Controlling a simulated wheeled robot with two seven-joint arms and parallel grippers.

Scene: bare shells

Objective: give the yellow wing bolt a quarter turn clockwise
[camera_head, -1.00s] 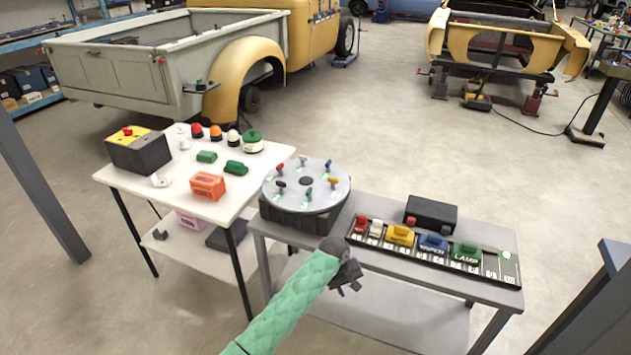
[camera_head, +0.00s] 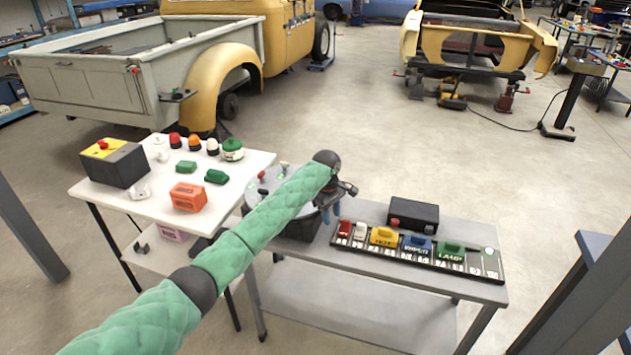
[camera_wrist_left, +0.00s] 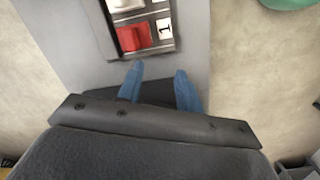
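The yellow wing bolt does not show in either view now; my left arm and hand cover that part of the round grey disc (camera_head: 262,188). The disc sits on a dark base on the left end of the grey bench. A red-topped bolt and a white or green one show on its uncovered far side. My left gripper (camera_head: 331,213) is over the disc's right edge. In the left wrist view its two blue fingers (camera_wrist_left: 158,78) stand apart with nothing held between them, above grey bench top and something dark. My right gripper is not in view.
A rail of labelled coloured blocks (camera_head: 420,248) lies right of the disc, with a black box (camera_head: 413,214) behind it. Its red block (camera_wrist_left: 134,38) shows near the fingers. A white table (camera_head: 160,208) with buttons and an orange box (camera_head: 188,197) stands left.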

